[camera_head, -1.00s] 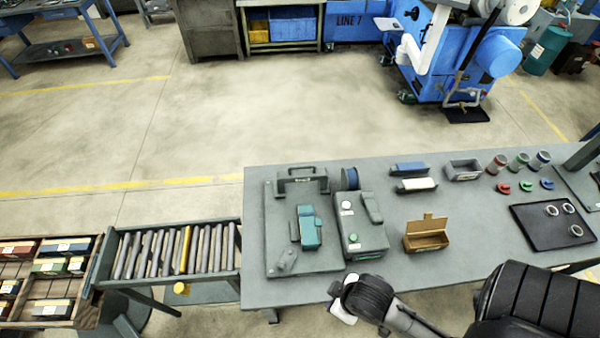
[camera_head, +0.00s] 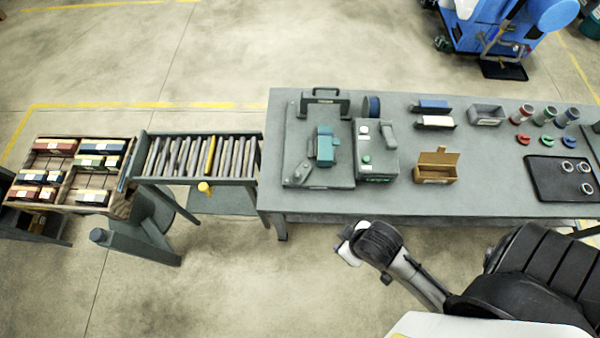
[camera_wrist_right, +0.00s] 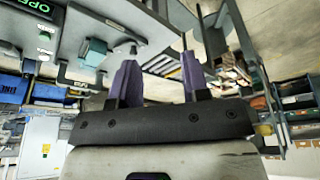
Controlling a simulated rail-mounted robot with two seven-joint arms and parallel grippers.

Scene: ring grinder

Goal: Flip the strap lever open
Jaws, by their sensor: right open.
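A grey fixture plate (camera_head: 318,180) lies on the left end of the bench. It carries a teal block (camera_head: 325,148), a dark handle frame at the back and a small grey lever (camera_head: 299,173) at its front left. A grey control box (camera_head: 373,162) beside it has another grey lever (camera_head: 389,135) on top. I cannot tell which is the strap lever. My right gripper is in front of the bench, apart from it; its two purple fingers (camera_wrist_right: 159,76) are spread and empty in the right wrist view. The teal block also shows there (camera_wrist_right: 94,52). My left gripper is not in view.
A roller conveyor (camera_head: 195,157) and a wooden tray of boxes (camera_head: 80,172) adjoin the bench's left end. An open brown box (camera_head: 436,173), a grey bin (camera_head: 487,116) and a black tray with rings (camera_head: 562,180) stand to the right. The bench's front strip is bare.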

